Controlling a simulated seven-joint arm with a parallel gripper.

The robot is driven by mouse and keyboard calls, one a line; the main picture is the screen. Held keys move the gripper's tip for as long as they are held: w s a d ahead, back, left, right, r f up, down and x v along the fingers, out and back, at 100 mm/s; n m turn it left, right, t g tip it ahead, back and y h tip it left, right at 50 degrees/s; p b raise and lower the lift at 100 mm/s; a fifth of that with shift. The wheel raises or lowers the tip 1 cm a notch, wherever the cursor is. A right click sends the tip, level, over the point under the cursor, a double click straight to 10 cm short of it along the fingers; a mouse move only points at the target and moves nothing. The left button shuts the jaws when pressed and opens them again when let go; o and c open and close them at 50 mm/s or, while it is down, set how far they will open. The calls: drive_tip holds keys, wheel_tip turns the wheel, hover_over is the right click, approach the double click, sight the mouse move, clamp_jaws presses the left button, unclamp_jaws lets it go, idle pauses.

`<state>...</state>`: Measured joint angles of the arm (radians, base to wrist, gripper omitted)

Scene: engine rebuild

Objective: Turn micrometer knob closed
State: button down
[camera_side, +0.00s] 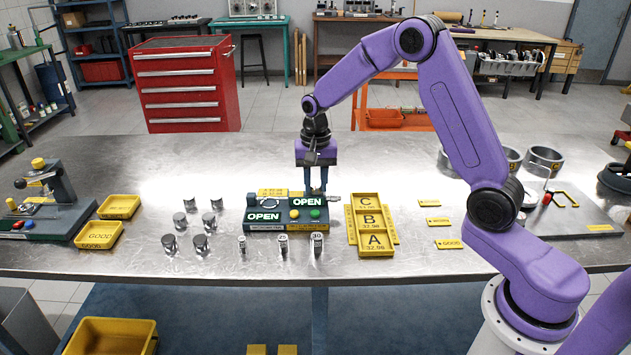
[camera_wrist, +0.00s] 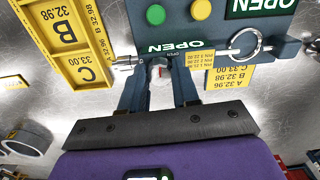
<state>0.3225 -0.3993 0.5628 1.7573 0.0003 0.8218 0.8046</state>
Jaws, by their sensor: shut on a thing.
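The micrometer station (camera_side: 286,215) is a dark green-grey block in the middle of the bench, with two lit signs reading OPEN. In the wrist view, its OPEN sign (camera_wrist: 175,47), yellow button and green button show upside down. My gripper (camera_side: 317,189) points down at the station's back right corner. Its fingers also show in the wrist view (camera_wrist: 158,72), closed around the micrometer's knob end. The silver knob (camera_wrist: 125,62) sticks out past one finger toward the yellow trays. The fingers partly hide the grip. A silver ring (camera_wrist: 245,42) sits farther along the station.
Yellow trays marked A, B and C (camera_side: 376,243) stand close to the right of the station. Several metal cylinders (camera_side: 200,243) stand to the left, and several small pins (camera_side: 283,244) stand in front. Yellow GOOD trays (camera_side: 100,235) lie at the far left.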

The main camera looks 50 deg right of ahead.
drive_tip(key=n, duration=0.4)
drive_tip(key=shift+n, duration=0.4)
drive_tip(key=n, duration=0.5)
drive_tip(key=shift+d, duration=0.1)
drive_tip(key=n, duration=0.9)
drive_tip(key=shift+n, duration=0.3)
drive_tip(key=c, duration=0.8)
unclamp_jaws()
